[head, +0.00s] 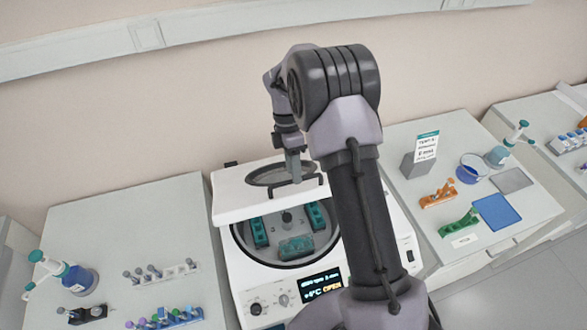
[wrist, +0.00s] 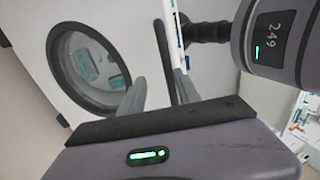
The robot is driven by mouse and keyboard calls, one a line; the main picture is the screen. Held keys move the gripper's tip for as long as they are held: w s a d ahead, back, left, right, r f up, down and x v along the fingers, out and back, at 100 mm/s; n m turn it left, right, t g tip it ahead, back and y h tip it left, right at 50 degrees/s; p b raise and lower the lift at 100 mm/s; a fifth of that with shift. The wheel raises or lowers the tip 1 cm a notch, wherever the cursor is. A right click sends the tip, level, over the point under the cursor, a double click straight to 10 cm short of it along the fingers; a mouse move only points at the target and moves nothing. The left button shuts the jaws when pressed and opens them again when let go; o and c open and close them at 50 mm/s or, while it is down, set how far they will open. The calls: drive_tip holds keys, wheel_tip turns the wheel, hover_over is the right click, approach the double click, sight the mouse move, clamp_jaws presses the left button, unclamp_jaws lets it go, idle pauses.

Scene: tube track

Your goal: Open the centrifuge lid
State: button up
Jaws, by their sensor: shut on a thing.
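The centrifuge (head: 225,262) stands in the middle of the head view. Its white lid (head: 232,195) is tilted up, and the bowl with a rotor and teal buckets (head: 295,246) shows below it. The lid with its round window (wrist: 57,60) also fills the left of the wrist view. My gripper (head: 295,179) is at the lid's dark handle (head: 284,186), shut on it. In the wrist view the fingers of my gripper (wrist: 160,88) lie either side of the dark handle bar (wrist: 162,50). My arm hides the centrifuge's right side.
The display (head: 321,285) reads OPEN. The right bench holds a sign block (head: 421,154), orange (head: 438,194) and green racks (head: 459,222), and a blue mat (head: 497,212). A wall stands behind.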

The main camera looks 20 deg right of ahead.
idle(0.3)
drive_tip(key=p+v, duration=0.2)
drive_tip(key=v, duration=1.5)
drive_tip(key=shift+r+p, duration=0.2)
drive_tip(key=shift+p, duration=0.2)
drive_tip(key=shift+c, duration=0.2)
